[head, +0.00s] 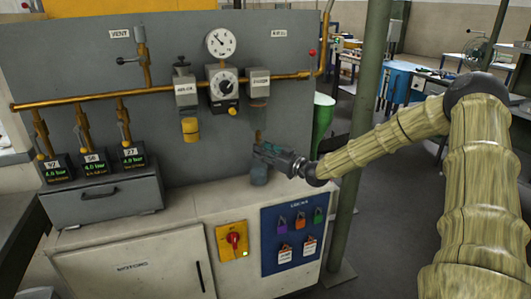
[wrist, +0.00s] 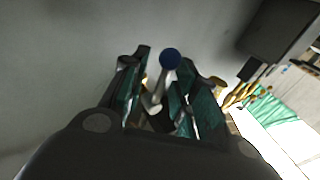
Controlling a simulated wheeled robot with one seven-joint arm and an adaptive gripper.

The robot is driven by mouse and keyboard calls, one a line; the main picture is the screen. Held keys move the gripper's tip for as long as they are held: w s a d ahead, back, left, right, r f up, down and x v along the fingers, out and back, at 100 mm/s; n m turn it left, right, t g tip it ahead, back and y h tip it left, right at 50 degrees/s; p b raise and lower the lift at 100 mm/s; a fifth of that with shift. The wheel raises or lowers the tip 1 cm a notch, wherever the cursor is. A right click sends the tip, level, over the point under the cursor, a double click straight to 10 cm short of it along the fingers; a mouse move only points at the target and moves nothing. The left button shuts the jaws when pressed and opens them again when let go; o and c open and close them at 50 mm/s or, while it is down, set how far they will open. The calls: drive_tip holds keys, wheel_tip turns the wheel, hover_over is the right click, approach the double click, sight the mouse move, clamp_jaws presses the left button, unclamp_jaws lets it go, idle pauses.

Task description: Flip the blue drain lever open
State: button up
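The blue drain lever shows in the wrist view as a round blue knob (wrist: 170,58) on a pale metal stem. The stem runs down between the two green-padded fingers of my gripper (wrist: 165,78). The fingers stand apart, one on each side of the stem, and a gap shows on the left side. Whether the right finger touches the stem I cannot tell. In the head view my gripper (head: 268,152) is at the lower right of the panel, below the right-hand air unit (head: 258,86). The lever is not distinguishable there, behind or between the fingers.
A brass pipe (head: 160,86), a gauge (head: 221,42) and a regulator (head: 223,84) are on the panel to the left. A green post (head: 357,140) stands close on the right.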

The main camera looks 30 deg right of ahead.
drive_tip(key=shift+s, duration=0.3)
drive_tip(key=v, duration=1.1)
drive_tip(key=shift+d+f, duration=0.2)
drive_tip(key=shift+f, duration=0.05)
drive_tip(key=shift+a, duration=0.1)
drive_tip(key=s+a+f+m+g+h+p, duration=0.2)
drive_tip(key=s+a+f+g, duration=0.25)
drive_tip(key=a+f, duration=0.6)
drive_tip(key=s+a+f+m+g+h+p, duration=0.2)
drive_tip(key=s+a+f+g+p, duration=0.3)
drive_tip(key=a+f, duration=0.55)
drive_tip(key=s+a+f+g, duration=0.2)
drive_tip(key=s+a+f, duration=0.1)
drive_tip(key=s, duration=0.7)
drive_tip(key=s+a+f+g+h, duration=0.1)
drive_tip(key=s+a+f+g, duration=0.2)
drive_tip(key=s, duration=0.8)
drive_tip(key=s+a+f+g+h+p, duration=0.1)
drive_tip(key=s+a+f+g, duration=0.2)
drive_tip(key=s, duration=0.8)
wheel_tip(320, 180, down, 3)
drive_tip(key=shift+s+a+f, duration=0.15)
drive_tip(key=shift+s+a, duration=0.05)
drive_tip(key=shift+a, duration=0.9)
